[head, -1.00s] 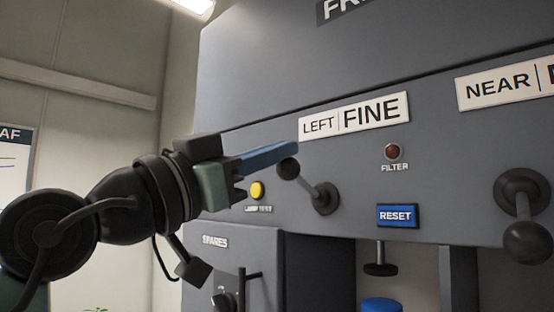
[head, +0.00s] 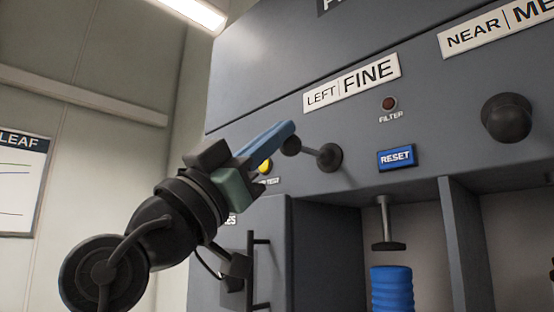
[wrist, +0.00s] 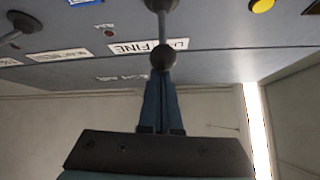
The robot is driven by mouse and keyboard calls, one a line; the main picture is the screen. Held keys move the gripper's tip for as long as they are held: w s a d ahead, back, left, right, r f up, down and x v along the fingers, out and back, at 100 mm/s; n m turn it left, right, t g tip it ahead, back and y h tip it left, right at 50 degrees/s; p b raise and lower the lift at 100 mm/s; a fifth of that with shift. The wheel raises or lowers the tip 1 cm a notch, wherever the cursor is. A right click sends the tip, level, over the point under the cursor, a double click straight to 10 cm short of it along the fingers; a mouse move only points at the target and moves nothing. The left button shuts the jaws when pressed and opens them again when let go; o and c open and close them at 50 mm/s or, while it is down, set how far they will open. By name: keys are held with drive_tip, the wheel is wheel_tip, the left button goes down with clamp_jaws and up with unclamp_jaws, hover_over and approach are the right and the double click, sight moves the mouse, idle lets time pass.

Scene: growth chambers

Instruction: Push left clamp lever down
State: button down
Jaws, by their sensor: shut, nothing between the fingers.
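The left clamp lever is a grey rod with a dark ball knob (head: 291,146) and a round dark hub (head: 329,158), below the "LEFT | FINE" label. Its rod points left and slightly up from the hub. My gripper (head: 288,127) is shut and empty, its blue fingers slanting up to the right, with the tips just above and beside the knob. In the wrist view the knob (wrist: 163,57) sits right at the tips of the shut fingers (wrist: 160,80). I cannot tell whether they touch. The clamp plunger (head: 388,240) hangs above a blue ribbed cylinder (head: 391,290).
The "LEFT | FINE" label (head: 352,83), red filter lamp (head: 389,104) and blue RESET button (head: 397,158) are on the panel. A yellow button (head: 265,166) lies partly behind my gripper. A second dark knob (head: 507,117) sticks out at right. A cabinet handle (head: 255,270) stands below.

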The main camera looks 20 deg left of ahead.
sight(289, 151)
wheel_tip(289, 151, down, 2)
drive_tip(key=shift+w+d+t+b, duration=0.1)
drive_tip(key=shift+t+b, duration=0.3)
drive_tip(key=shift+b, duration=0.25)
drive_tip(key=shift+w+f+b, duration=0.15)
drive_tip(key=shift+f+b, duration=0.55)
drive_tip(key=shift+b, duration=0.55)
drive_tip(key=shift+w+d+f+b, duration=0.1)
drive_tip(key=shift+w+f+b, duration=0.1)
drive_tip(key=shift+f+b, duration=0.5)
drive_tip(key=shift+w+f, duration=0.1)
